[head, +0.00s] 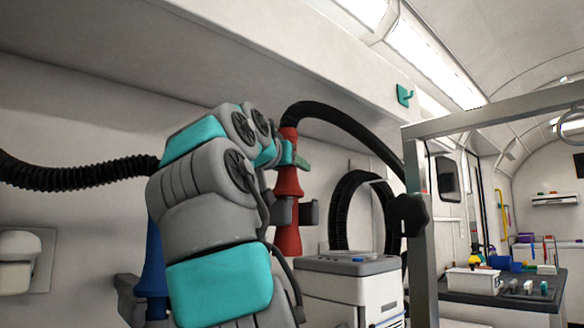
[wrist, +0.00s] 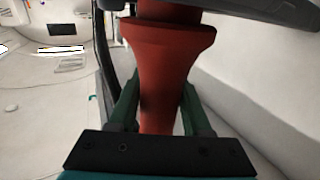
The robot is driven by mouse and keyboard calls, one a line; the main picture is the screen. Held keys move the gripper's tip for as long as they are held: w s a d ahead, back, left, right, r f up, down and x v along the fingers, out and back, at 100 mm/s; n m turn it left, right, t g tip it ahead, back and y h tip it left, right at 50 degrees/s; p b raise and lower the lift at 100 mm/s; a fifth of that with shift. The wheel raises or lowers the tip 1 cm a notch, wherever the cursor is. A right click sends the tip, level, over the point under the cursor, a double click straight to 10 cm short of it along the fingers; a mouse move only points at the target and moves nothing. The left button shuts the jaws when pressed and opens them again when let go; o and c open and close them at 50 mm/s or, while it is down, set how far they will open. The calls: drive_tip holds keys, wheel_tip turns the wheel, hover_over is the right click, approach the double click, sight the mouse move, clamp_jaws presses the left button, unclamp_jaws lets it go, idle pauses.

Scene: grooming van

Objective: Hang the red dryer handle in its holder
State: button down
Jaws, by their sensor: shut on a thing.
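The red dryer handle (head: 288,184) stands upright near the wall in the head view, a black hose curving from its top to the right. My gripper (head: 292,156) is shut on its upper part, below the hose. In the wrist view the red handle (wrist: 162,65) runs between the two green fingers of my gripper (wrist: 160,105). The dark grey holder (head: 310,212) shows on both sides of the handle, just below its flared collar. A dark grey part crosses the top of the wrist view. Whether the handle rests in the holder I cannot tell.
A blue handle (head: 155,262) stands in a similar holder at left, partly behind my arm, with a black hose (head: 80,172). A white cabinet (head: 350,285) stands below right. A grey metal frame (head: 423,230) and a cluttered table (head: 500,290) are farther right.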

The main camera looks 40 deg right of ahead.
drive_tip(key=shift+f, duration=0.25)
unclamp_jaws()
idle(0.6)
drive_tip(key=shift+a, duration=0.1)
idle(0.3)
drive_tip(key=b+v, duration=0.1)
drive_tip(key=v, duration=0.8)
drive_tip(key=shift+s+a+b, duration=0.25)
drive_tip(key=shift+a+b, duration=0.05)
drive_tip(key=shift+b, duration=0.1)
idle(1.0)
idle(0.5)
